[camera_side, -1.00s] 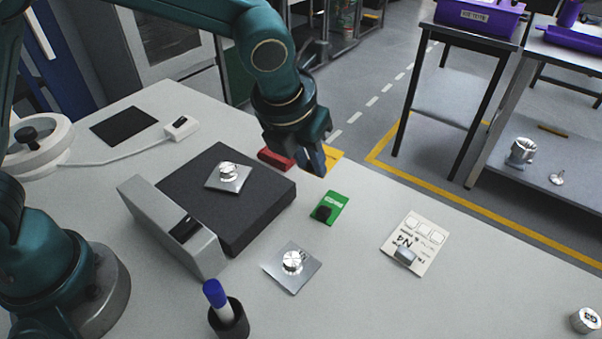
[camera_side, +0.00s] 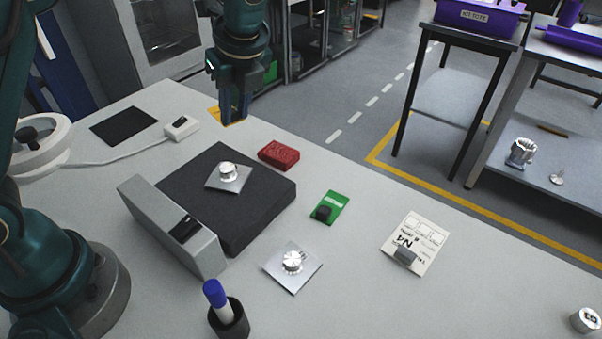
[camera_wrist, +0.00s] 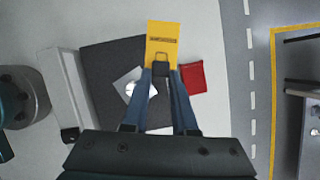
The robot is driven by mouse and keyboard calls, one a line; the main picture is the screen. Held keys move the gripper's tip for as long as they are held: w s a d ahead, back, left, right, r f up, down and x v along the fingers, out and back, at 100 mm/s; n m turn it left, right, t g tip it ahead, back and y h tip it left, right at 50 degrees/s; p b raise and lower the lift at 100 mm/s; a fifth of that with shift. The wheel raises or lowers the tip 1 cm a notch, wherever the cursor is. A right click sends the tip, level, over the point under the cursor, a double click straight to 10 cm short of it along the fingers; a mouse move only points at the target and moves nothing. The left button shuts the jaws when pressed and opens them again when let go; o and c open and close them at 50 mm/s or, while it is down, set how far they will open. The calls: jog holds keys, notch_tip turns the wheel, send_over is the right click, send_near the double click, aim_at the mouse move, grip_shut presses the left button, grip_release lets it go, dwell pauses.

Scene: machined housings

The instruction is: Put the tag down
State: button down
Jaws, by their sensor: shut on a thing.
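My gripper (camera_side: 234,118) is shut on a yellow tag (camera_side: 214,115), which shows at the table's far edge in the side view, partly hidden behind the fingers. In the wrist view my gripper (camera_wrist: 161,78) holds the yellow tag (camera_wrist: 163,32) by a dark clip-like piece at its near end. The tag looks to be above the table; its exact height cannot be told. A green tag (camera_side: 333,203) with a dark piece on it lies on the table to the right. A red block-like item (camera_side: 279,155) lies between them.
A dark platform scale (camera_side: 262,203) carries a metal plate with a round part (camera_side: 228,176). A similar plate (camera_side: 292,268), a white card (camera_side: 416,240) and a pen cup (camera_side: 230,322) stand nearer. A black mat (camera_side: 123,126) and cabled box (camera_side: 182,128) lie left.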

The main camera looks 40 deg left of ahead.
jog(key=s+a+r+n+g+h, duration=0.1)
jog(key=s+r+n+g+h, duration=0.2)
jog(key=n, duration=0.7)
jog(key=s+a+r+n+g+h, duration=0.1)
jog(key=s+r+n+g, duration=0.15)
jog(key=s+n, duration=0.6)
jog(key=w+d+f+n+t+h, duration=0.3)
jog(key=w+n+h, duration=0.2)
jog(key=w+n, duration=0.8)
jog(key=n+t+y, duration=0.1)
jog(key=n+t, duration=0.4)
jog(key=n, duration=1.2)
send_over(403, 237)
jog(key=a, duration=0.2)
jog(key=shift+m+g, duration=0.25)
jog(key=f, duration=0.9)
jog(key=shift+s+d+f, duration=0.1)
jog(key=shift+s+f, duration=0.1)
jog(key=shift+s, duration=0.2)
jog(key=shift+s+d+f, duration=0.1)
jog(key=shift+d+f, duration=0.2)
jog(key=shift+d, duration=0.1)
jog(key=shift+f, duration=1.95)
jog(key=shift+f, duration=0.2)
